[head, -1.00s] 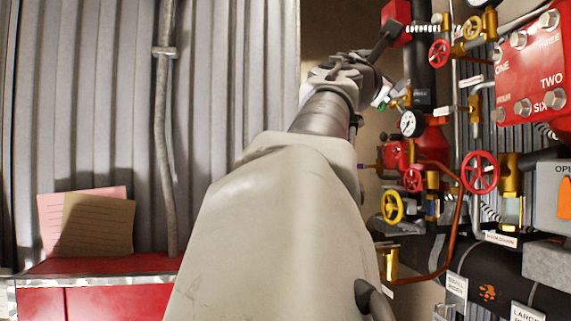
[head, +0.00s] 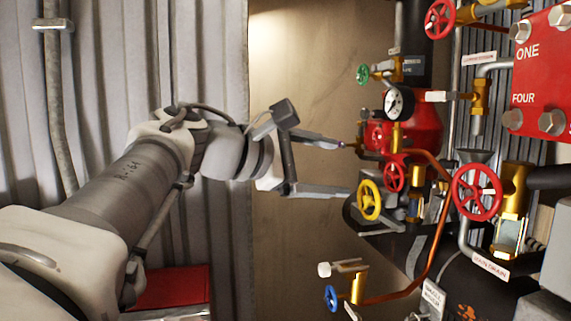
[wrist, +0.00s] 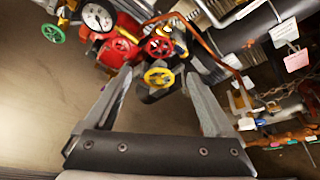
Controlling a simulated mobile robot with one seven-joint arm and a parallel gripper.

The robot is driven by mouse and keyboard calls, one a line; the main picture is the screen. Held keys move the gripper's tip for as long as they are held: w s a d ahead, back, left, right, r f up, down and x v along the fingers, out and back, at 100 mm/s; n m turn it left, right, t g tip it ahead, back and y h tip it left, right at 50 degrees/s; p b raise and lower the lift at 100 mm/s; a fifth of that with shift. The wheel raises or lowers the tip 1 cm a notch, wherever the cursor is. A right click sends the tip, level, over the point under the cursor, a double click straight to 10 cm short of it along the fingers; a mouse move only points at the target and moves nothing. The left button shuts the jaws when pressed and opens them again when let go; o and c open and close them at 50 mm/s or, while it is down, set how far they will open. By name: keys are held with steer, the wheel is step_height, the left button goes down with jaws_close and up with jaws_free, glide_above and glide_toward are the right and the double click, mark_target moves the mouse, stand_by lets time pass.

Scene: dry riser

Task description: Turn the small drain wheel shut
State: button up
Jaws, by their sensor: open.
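Several small handwheels sit on the red valve body (head: 414,133). A yellow wheel (head: 369,200) is low on its left, with a small red wheel (head: 395,177) above it. A green wheel (head: 363,74) is higher, and a blue wheel (head: 331,297) hangs low on a copper pipe. No readable label shows which is the small drain wheel. My gripper (head: 347,168) is open and empty, left of the valve body. In the wrist view the yellow wheel (wrist: 159,77) appears between the fingertips, apparently beyond them, and the red wheel (wrist: 159,46) is just above it.
A pressure gauge (head: 398,102) and a larger red wheel (head: 477,192) flank the valve. A copper pipe (head: 440,235) curves down on the right. A black pipe (head: 460,285) runs along the lower right. The brown panel (head: 300,260) below my gripper leaves free room.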

mark_target(392, 176)
steer(key=b+x, duration=0.4)
steer(key=x, duration=1.3)
steer(key=shift+b, duration=0.3)
steer(key=shift+r, duration=0.1)
steer(key=c, duration=1.1)
